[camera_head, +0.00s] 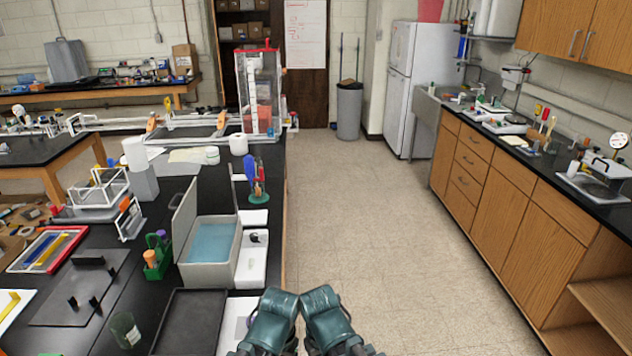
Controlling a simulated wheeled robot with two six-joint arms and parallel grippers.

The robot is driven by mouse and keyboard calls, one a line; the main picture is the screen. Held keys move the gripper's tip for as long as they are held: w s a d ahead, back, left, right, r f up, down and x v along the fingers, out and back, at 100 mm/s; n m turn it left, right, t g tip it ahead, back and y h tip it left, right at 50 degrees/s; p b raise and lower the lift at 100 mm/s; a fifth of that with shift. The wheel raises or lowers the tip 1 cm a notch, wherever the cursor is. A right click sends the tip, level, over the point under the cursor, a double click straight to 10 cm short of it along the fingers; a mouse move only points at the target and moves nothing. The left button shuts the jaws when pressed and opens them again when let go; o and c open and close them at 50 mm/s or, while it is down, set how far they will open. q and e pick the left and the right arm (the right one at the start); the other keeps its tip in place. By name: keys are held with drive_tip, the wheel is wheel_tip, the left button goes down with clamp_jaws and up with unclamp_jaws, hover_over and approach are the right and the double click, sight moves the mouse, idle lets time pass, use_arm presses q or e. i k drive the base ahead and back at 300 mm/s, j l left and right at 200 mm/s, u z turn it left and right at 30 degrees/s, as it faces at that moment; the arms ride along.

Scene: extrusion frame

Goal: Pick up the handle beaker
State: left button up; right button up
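A small, clear, dark-greenish beaker (125,330) stands on the black bench at the lower left, near the bottom edge. It looks upright, and it is too small to make out a handle. It is just left of a black tray and apart from it. Two teal links of my arms show at the bottom centre, right of the bench edge. The fingers of both my grippers are out of view.
A black tray (188,322), an open grey box (208,270) and a green rack (157,258) stand near the beaker. A dark plate (78,290) with small black posts lies to its left. The floor (380,230) between the benches is clear.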

sight(497, 101)
drive_tip(key=z, duration=0.8)
drive_tip(key=i+j, duration=0.1)
drive_tip(key=i, duration=6.15)
